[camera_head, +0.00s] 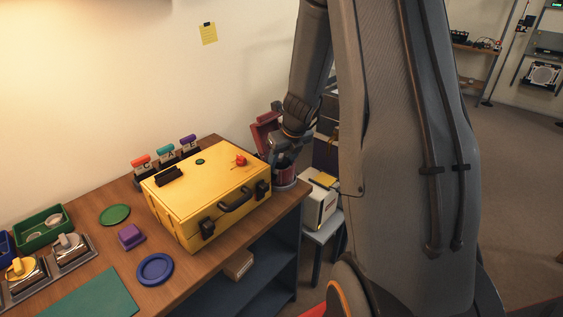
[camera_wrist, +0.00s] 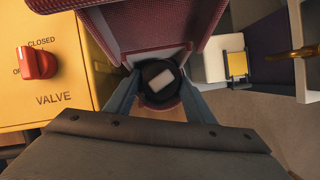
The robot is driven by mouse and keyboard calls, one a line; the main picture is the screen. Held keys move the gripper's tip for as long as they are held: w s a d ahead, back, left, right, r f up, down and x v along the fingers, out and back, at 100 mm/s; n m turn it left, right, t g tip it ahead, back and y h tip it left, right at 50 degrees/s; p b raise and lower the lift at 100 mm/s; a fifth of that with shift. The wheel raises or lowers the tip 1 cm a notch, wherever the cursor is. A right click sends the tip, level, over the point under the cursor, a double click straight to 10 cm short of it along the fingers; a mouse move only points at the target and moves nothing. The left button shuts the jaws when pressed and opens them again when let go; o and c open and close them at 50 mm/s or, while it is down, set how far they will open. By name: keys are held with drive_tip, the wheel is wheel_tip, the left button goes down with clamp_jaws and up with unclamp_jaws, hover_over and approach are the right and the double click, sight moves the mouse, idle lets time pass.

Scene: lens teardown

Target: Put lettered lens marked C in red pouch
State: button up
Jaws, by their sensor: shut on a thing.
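My gripper (camera_wrist: 159,88) is shut on a dark round lens (camera_wrist: 155,98) with a pale blank-looking label; no letter can be read on it. In the wrist view the lens is between the fingertips, over the red pouch (camera_wrist: 150,30). The pouch's textured red wall shows above the lens and a red rim shows around it. I cannot tell how deep the lens is in the mouth. In the head view my gripper (camera_head: 284,150) is above the red pouch (camera_head: 286,172) at the table's right corner, with its raised red flap (camera_head: 263,133) behind.
A yellow case (camera_head: 190,205) with a red valve knob (camera_head: 240,160) stands just left of the pouch. Orange, teal and purple lettered tags (camera_head: 165,151) stand behind it. A green plate (camera_head: 115,215), blue ring (camera_head: 155,269) and purple block (camera_head: 131,236) lie to the left.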

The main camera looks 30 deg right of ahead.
drive_tip(key=shift+f, duration=0.2)
drive_tip(key=o, duration=1.1)
drive_tip(key=shift+o, duration=0.3)
drive_tip(key=shift+o, duration=1.3)
wheel_tip(320, 180, up, 9)
drive_tip(key=p, duration=1.1)
drive_tip(key=shift+p, duration=0.3)
